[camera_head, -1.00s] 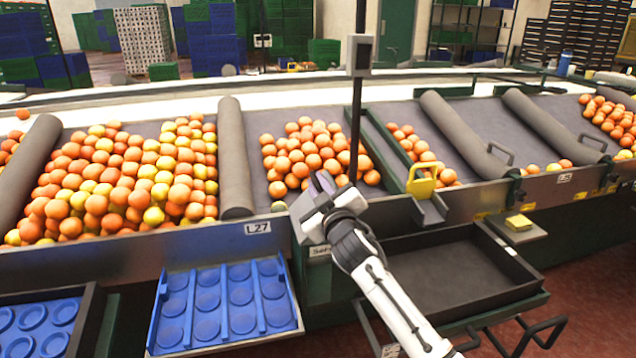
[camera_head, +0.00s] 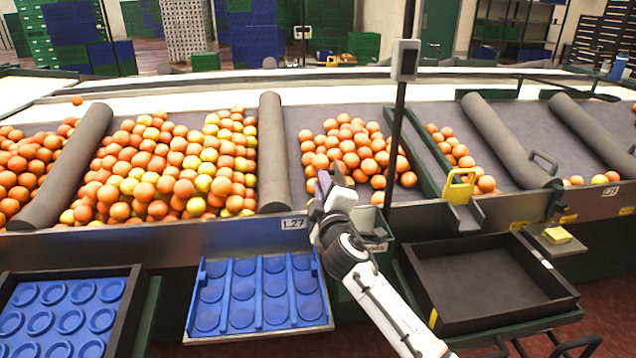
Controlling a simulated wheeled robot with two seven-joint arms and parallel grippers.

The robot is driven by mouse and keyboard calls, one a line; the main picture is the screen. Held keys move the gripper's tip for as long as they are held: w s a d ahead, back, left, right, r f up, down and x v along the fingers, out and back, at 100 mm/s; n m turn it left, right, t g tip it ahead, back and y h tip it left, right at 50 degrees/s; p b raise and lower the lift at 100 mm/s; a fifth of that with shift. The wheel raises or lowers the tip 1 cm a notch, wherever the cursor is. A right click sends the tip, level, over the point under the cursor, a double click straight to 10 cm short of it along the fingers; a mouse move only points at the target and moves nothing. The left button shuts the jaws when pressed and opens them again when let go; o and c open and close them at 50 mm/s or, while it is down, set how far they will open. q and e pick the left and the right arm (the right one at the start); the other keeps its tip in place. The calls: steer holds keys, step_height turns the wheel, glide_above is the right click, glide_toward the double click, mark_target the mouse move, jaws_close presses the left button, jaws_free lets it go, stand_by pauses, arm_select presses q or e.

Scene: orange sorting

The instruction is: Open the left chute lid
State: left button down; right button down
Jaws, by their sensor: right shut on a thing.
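My right gripper (camera_head: 326,194) is over the front edge of the sorting table, right of the L27 label. It is shut on a small dark purplish thing (camera_head: 322,184), partly hidden by the gripper; I cannot tell whether this is a lid. A grey-green chute opening (camera_head: 372,222) is just right of the gripper, partly hidden by my wrist and arm. Farther right a grey chute (camera_head: 466,216) has a yellow handle-shaped part (camera_head: 459,186) standing up at its top. No left chute lid can be made out clearly. My left gripper is not in view.
Oranges (camera_head: 165,165) lie in bays between grey padded dividers (camera_head: 272,150). A thin post (camera_head: 397,130) with a grey box rises behind the gripper. Below are a blue cupped tray (camera_head: 258,292) and an empty dark tray (camera_head: 490,285).

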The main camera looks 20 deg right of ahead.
steer(key=shift+a+f, duration=0.15)
steer(key=shift+f, duration=0.05)
steer(key=c, duration=1.8)
jaws_free()
steer(key=shift+c, duration=0.2)
steer(key=shift+o, duration=0.2)
steer(key=shift+r, duration=0.1)
steer(key=v, duration=1)
steer(key=shift+s, duration=0.15)
